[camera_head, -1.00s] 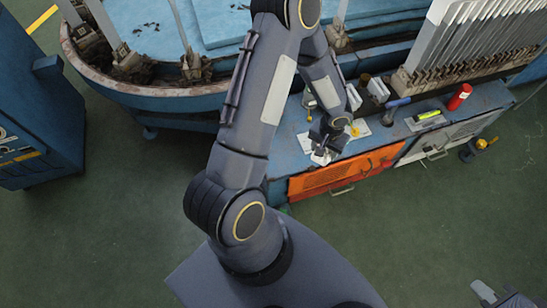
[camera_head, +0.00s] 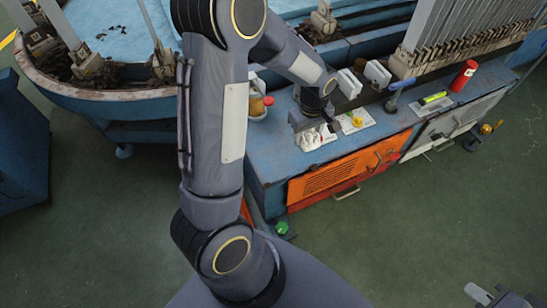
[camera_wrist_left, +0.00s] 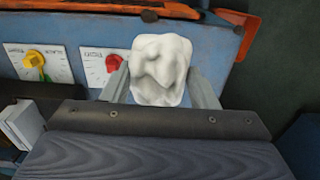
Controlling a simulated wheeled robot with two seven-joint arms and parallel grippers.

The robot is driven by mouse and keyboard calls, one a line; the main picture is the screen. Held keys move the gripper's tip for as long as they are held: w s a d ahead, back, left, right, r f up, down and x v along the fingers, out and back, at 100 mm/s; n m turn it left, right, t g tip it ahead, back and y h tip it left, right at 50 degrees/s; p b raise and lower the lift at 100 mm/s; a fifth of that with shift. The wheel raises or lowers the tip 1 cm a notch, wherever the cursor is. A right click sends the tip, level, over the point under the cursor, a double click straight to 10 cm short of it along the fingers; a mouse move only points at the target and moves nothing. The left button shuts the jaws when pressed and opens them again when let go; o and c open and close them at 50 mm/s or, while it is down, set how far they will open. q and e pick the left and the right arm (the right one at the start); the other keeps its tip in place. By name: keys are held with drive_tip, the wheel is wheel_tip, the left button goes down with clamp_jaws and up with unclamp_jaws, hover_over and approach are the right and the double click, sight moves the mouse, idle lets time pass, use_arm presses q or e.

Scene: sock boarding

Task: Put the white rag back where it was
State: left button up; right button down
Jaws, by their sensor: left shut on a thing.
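A crumpled white rag (camera_head: 311,139) shows at the left part of the blue bench top (camera_head: 272,150), beside the dial plates. My left gripper (camera_head: 317,129) reaches down to it and is shut on it. In the left wrist view the rag (camera_wrist_left: 161,72) sits between the two grey fingers (camera_wrist_left: 160,88), bunched and bulging past their tips. The rag appears at or just above the bench top; I cannot tell whether it touches. My right gripper (camera_head: 497,297) shows only in part at the bottom right, over the floor, away from the rag.
A yellow knob (camera_head: 357,122) on a white plate is right of the rag. A red knob (camera_wrist_left: 114,63) shows in the wrist view. An orange panel (camera_head: 336,178) forms the bench front.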

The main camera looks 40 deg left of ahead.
use_arm(q)
drive_tip(key=s+a+f, duration=0.2)
drive_tip(key=s+a, duration=0.1)
drive_tip(key=a, duration=0.1)
drive_tip(key=b, duration=0.2)
hover_over(274, 160)
drive_tip(key=d, duration=0.1)
drive_tip(key=f, duration=0.4)
drive_tip(key=shift+w+f, duration=0.25)
drive_tip(key=shift+w, duration=0.15)
drive_tip(key=shift+s+a+f+b, duration=0.3)
drive_tip(key=shift+s+a+f, duration=0.1)
drive_tip(key=shift+f, duration=0.25)
drive_tip(key=shift+a+f+b, duration=0.15)
drive_tip(key=shift+f+b, duration=0.35)
drive_tip(key=shift+f, duration=1.15)
drive_tip(key=shift+f, duration=0.15)
drive_tip(key=o, duration=0.9)
drive_tip(key=shift+o, duration=0.2)
